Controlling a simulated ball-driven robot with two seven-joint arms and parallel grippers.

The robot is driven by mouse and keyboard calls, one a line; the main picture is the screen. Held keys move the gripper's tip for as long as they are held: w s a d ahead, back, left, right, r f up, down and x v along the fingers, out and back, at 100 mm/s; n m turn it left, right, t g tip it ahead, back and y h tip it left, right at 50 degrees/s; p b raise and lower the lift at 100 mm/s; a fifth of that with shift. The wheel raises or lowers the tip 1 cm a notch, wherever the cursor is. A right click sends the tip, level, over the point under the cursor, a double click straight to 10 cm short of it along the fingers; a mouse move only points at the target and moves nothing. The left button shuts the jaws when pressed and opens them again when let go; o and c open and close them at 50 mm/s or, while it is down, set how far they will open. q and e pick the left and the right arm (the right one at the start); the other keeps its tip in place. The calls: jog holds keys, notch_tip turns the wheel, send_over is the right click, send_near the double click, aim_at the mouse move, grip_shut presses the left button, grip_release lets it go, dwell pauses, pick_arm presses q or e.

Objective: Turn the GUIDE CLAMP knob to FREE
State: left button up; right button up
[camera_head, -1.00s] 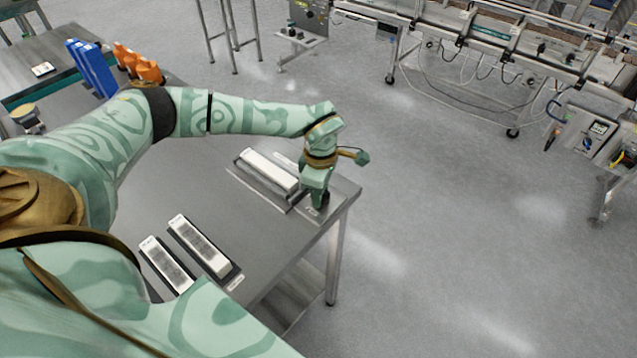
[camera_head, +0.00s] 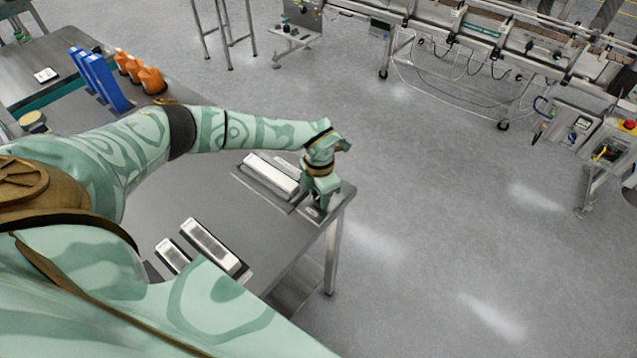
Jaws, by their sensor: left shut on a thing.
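My left gripper (camera_head: 318,204) points down at the right corner of the grey steel table, over a small flat plate (camera_head: 312,214) with a label. Its fingers are shut on a small dark thing at the plate, which they and the wrist mostly cover. I take it to be the GUIDE CLAMP knob; its pointer and the FREE mark cannot be read from here. My right gripper is not in view.
A long white block in a dark tray (camera_head: 268,178) lies just left of the gripper. Two more pale blocks (camera_head: 210,245) lie nearer me. Blue holders (camera_head: 105,82) and orange items (camera_head: 150,80) stand at the back left. Open floor (camera_head: 430,240) lies right of the table; a conveyor (camera_head: 470,50) stands beyond.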

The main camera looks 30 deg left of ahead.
pick_arm(q)
jog(key=shift+w+r+n+p, duration=0.1)
jog(key=shift+n+p, duration=0.2)
jog(key=shift+n, duration=0.2)
jog(key=o, duration=1)
notch_tip(320, 180, up, 16)
jog(key=p, duration=0.2)
